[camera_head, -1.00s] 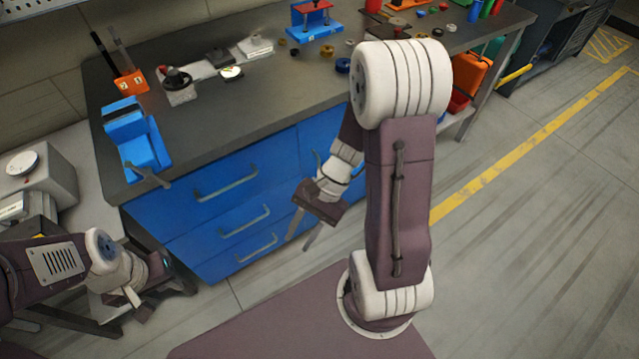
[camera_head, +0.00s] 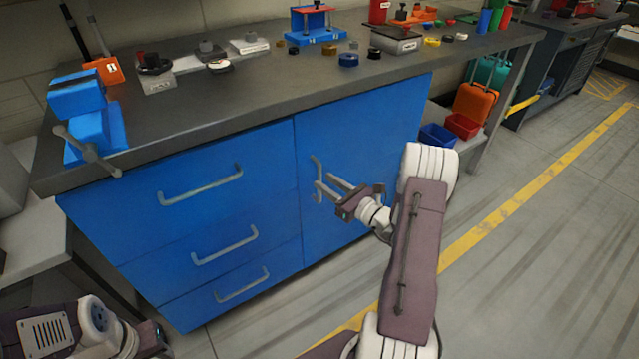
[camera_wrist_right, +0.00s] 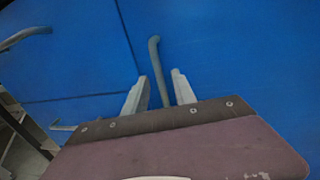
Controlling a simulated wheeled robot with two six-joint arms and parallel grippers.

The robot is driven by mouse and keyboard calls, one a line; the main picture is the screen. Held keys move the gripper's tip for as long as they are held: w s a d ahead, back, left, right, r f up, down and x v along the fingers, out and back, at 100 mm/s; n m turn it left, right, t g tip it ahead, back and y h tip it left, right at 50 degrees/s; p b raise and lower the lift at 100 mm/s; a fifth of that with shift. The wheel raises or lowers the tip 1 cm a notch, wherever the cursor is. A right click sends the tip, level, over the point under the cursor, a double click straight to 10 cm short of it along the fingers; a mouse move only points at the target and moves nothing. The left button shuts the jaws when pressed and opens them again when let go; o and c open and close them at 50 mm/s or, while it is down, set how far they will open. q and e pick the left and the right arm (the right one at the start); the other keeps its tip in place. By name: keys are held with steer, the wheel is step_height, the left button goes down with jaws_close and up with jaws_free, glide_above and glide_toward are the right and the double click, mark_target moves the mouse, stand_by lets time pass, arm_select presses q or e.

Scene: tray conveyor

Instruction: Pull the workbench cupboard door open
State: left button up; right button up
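The blue cupboard door (camera_head: 365,130) is shut flush in the workbench front, right of the drawers. Its grey vertical handle (camera_head: 315,164) is near the door's left edge. My right gripper (camera_head: 323,185) is at the handle with its two fingers parted. In the right wrist view the handle (camera_wrist_right: 155,62) runs down between the two open fingers (camera_wrist_right: 158,88), with gaps to either side; I cannot tell whether it touches them. My left gripper (camera_head: 152,340) is low at the left edge, away from the door; its fingers are unclear.
Blue drawers with grey handles (camera_head: 201,186) are left of the door. A blue vise (camera_head: 88,125) and several small parts stand on the dark worktop (camera_head: 215,110). Blue and red bins (camera_head: 463,126) are right of the cupboard. The floor at right is clear.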

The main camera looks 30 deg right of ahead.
steer(key=x, duration=0.3)
steer(key=shift+w+b, duration=0.2)
steer(key=shift+b, duration=0.1)
steer(key=shift+a, duration=0.1)
jaws_close()
stand_by(1.1)
